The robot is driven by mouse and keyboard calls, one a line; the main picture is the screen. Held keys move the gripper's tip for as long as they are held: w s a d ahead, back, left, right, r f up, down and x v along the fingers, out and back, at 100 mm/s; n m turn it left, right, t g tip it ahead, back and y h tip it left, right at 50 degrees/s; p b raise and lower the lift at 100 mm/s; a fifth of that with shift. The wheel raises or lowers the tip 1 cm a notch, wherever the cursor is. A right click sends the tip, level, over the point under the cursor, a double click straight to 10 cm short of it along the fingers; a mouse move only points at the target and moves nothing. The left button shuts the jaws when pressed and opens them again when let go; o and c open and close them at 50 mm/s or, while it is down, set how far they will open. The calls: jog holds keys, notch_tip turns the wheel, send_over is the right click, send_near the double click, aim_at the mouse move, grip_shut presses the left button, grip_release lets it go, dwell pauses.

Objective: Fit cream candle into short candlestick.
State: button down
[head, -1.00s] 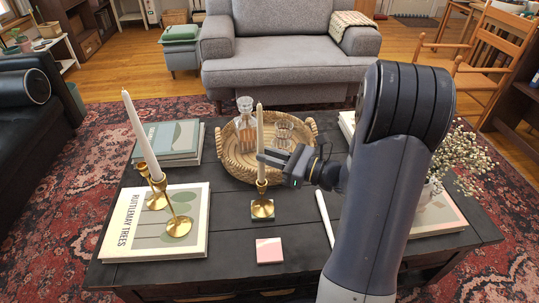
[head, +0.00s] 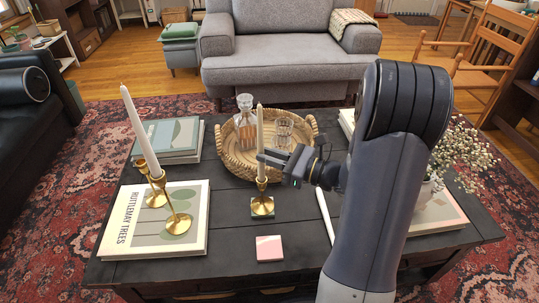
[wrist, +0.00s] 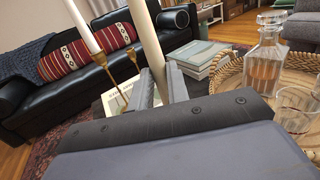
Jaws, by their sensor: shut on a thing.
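The cream candle (head: 260,130) stands upright in my gripper (head: 262,160), which is shut on its lower part. The short brass candlestick (head: 262,207) stands directly below, on a small dark coaster. The candle's lower end is at the candlestick's cup, in line with it; I cannot tell how deep it sits. In the wrist view the candle (wrist: 148,40) rises between the two fingers (wrist: 160,88). The candle's lower end and the short candlestick are hidden there.
A white candle (head: 138,130) stands in a brass candlestick (head: 178,222) on a book (head: 200,240) at left, beside an empty brass one (head: 155,199). A woven tray (head: 238,165) with decanter (head: 246,132) and glass is just behind. A pink-and-white block (head: 269,248) lies in front.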

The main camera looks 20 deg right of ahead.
jog(key=shift+f+b, duration=0.55)
jog(key=shift+f, duration=0.35)
jog(key=c, duration=1.3)
grip_release()
jog(key=shift+v, duration=3)
jog(key=shift+a+r, duration=0.1)
jog(key=shift+x, duration=2.9)
